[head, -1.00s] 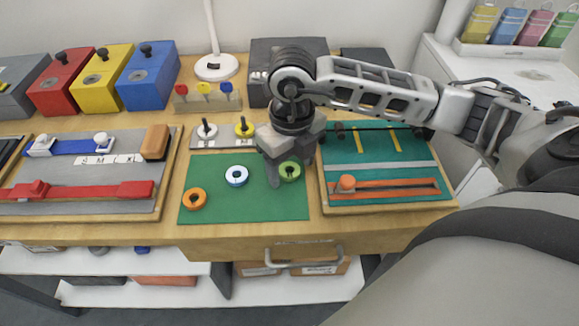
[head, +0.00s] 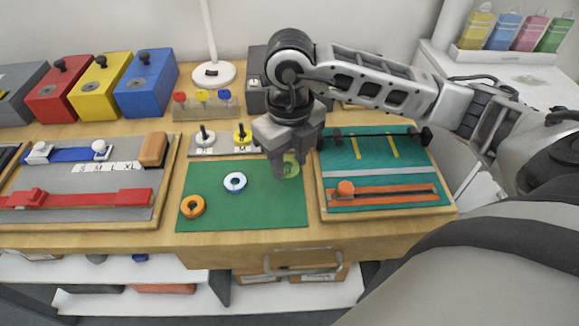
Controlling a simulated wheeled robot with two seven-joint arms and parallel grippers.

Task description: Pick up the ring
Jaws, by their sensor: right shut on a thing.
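Several rings are in the head view. An orange ring (head: 192,207) and a white-and-blue ring (head: 235,182) lie flat on the green mat (head: 250,212). A green ring (head: 290,168) is between the fingers of my right gripper (head: 287,168) over the mat's right part. The right gripper points down and is shut on the green ring, and its fingers hide part of it. I cannot tell how far the ring is above the mat. My left gripper is not in view.
A slider board (head: 75,185) is at the left, and a teal board (head: 385,170) stands close at the right. Red, yellow and blue boxes (head: 147,85) line the back left. The mat's front is clear.

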